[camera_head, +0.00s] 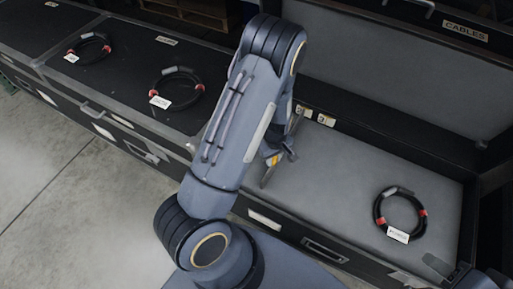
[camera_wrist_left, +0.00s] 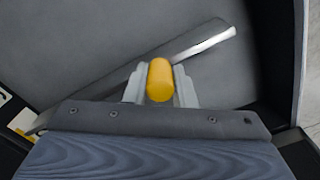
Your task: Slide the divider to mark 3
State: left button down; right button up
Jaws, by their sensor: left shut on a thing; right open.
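The divider (camera_head: 267,177) is a thin grey panel standing across the open case, mostly hidden behind my left arm. Its pale top edge (camera_wrist_left: 205,42) runs diagonally in the left wrist view. My left gripper (camera_head: 274,158) is shut on the divider's yellow knob (camera_wrist_left: 159,80), with a pale finger at each side. Small mark labels (camera_head: 326,120) sit on the case's back inner wall; the divider's far end is near the leftmost visible label (camera_head: 305,112). Their numbers are unreadable. My right gripper (camera_head: 465,272) shows partly at the bottom right corner, open and empty.
A black cable coil with red ties and a tag (camera_head: 399,214) lies on the case floor at the right. The floor between it and the divider is clear. More coils (camera_head: 176,88) lie on closed black lids at the left. The raised lid (camera_head: 400,70) stands behind.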

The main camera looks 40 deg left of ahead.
pick_arm(q)
jog(key=d, duration=0.7)
jog(key=w+d+p, duration=0.1)
jog(key=d, duration=0.2)
jog(key=shift+d, duration=0.2)
jog(key=c, duration=1.2)
grip_release()
jog(key=shift+d, duration=0.1)
jog(key=shift+r, duration=0.1)
notch_tip(320, 180, up, 8)
jog(key=p, duration=0.2)
jog(key=shift+f, duration=0.2)
